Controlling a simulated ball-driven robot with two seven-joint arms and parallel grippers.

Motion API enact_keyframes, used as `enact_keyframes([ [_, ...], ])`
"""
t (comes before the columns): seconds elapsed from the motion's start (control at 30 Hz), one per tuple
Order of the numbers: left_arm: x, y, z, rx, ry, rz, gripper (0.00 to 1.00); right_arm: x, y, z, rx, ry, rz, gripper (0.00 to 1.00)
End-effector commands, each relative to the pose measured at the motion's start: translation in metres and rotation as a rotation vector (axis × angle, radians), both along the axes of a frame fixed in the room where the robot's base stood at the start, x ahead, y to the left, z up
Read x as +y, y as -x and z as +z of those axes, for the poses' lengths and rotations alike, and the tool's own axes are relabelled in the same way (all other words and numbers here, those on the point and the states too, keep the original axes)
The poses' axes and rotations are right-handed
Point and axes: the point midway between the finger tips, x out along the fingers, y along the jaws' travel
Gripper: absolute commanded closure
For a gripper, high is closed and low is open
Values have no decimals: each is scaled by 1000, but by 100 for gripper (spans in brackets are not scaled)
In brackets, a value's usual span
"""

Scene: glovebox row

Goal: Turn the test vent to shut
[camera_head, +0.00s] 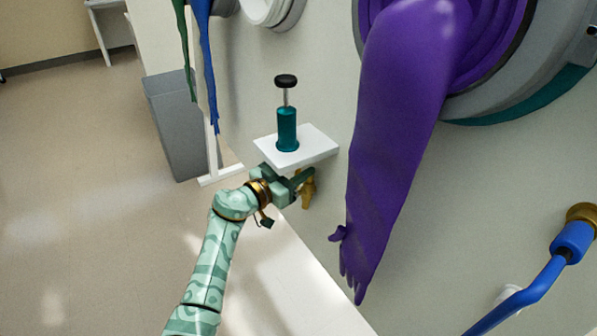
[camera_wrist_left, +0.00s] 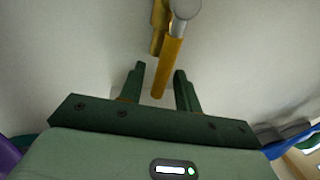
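The test vent is a brass-yellow valve (camera_head: 308,188) on the pale wall panel, just below a small white shelf. In the left wrist view its yellow lever (camera_wrist_left: 169,66) points toward my gripper, with a round grey end at the top. My left gripper (camera_head: 301,180) is at the valve, partly hidden under the shelf. In the left wrist view its two dark green fingers (camera_wrist_left: 158,76) are apart, with the lever's tip between them. A gap shows on each side of the lever. My right gripper is in neither view.
The white shelf (camera_head: 317,146) carries a teal cylinder (camera_head: 287,131) with a black knob, just above my gripper. A purple glove (camera_head: 395,140) hangs from a port to the right. A grey bin (camera_head: 176,125) stands behind left.

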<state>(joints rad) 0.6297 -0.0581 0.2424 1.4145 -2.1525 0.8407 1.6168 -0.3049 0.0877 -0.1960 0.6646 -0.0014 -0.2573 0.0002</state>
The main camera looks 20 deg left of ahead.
Motion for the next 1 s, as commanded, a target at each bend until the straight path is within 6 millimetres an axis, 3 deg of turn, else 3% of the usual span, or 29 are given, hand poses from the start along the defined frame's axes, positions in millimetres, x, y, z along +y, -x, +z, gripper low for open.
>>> enact_keyframes([
  [0.13, 0, 0, 0, 0, 0, 0, 70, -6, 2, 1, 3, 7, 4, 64],
  [0.23, 0, 0, 0, 0, 0, 0, 97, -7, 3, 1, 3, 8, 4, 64],
  [0.27, 0, 0, 0, 0, 0, 0, 100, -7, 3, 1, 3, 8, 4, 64],
  [0.57, -1, 2, 2, -10, -13, -3, 100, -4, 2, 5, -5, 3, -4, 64],
  [0.77, -5, 6, 5, -56, -75, -11, 100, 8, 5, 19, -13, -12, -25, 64],
  [1.0, -15, 15, 0, -165, -218, -33, 100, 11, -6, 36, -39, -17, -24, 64],
])
